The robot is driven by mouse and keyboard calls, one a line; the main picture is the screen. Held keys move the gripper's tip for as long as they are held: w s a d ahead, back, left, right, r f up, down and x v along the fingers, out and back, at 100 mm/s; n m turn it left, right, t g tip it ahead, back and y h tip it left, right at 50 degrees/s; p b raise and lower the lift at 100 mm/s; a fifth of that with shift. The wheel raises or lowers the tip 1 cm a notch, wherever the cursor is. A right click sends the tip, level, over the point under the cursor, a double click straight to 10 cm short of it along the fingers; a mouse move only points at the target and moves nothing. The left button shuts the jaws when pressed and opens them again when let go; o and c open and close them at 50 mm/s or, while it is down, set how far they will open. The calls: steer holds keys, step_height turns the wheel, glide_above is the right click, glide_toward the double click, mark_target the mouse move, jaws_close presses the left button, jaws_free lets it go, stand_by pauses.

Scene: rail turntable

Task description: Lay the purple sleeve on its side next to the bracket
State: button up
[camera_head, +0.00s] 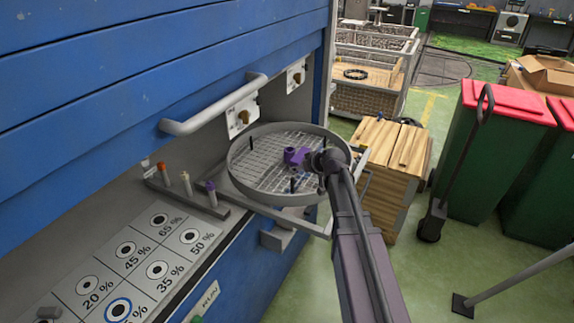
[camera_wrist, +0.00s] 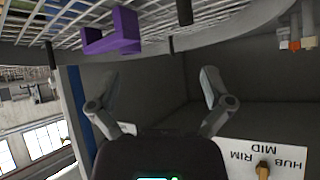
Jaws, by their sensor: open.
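A purple, angular piece with upright ends, shaped like a bracket (camera_head: 297,156), rests on the mesh of the round turntable (camera_head: 236,172). The wrist view shows this bracket (camera_wrist: 112,36) at the upper left. A slim upright piece with a purple top, perhaps the purple sleeve (camera_head: 211,188), stands at the near end of a small grey rack left of the turntable. My gripper (camera_head: 318,160) is over the turntable's right part, close to the bracket in the head view. In the wrist view my gripper (camera_wrist: 160,82) has its fingers spread with nothing between them.
The grey rack (camera_head: 160,185) also holds an orange-topped piece (camera_head: 161,169) and a pale piece (camera_head: 186,182). Short black posts stand on the turntable inside its raised rim. A blue cabinet (camera_head: 130,70) with a bar handle rises behind. Wooden boxes (camera_head: 395,150) stand at right.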

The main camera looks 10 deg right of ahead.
steer(key=w+d+r+t+b, duration=0.1)
steer(key=w+d+t, duration=0.2)
steer(key=w, duration=0.4)
steer(key=shift+d+b, duration=0.3)
steer(key=shift+b, duration=0.05)
steer(key=b, duration=0.3)
glide_toward(288, 149)
steer(key=shift+w+a+f, duration=0.15)
steer(key=shift+w+f, duration=0.1)
steer(key=shift+w, duration=0.15)
steer(key=shift+w+a+f+b, duration=0.25)
steer(key=shift+w+b, duration=0.1)
steer(key=shift+w, duration=0.25)
steer(key=shift+b+x, duration=1.2)
steer(key=shift+x, duration=1.4)
steer(key=shift+s, duration=0.1)
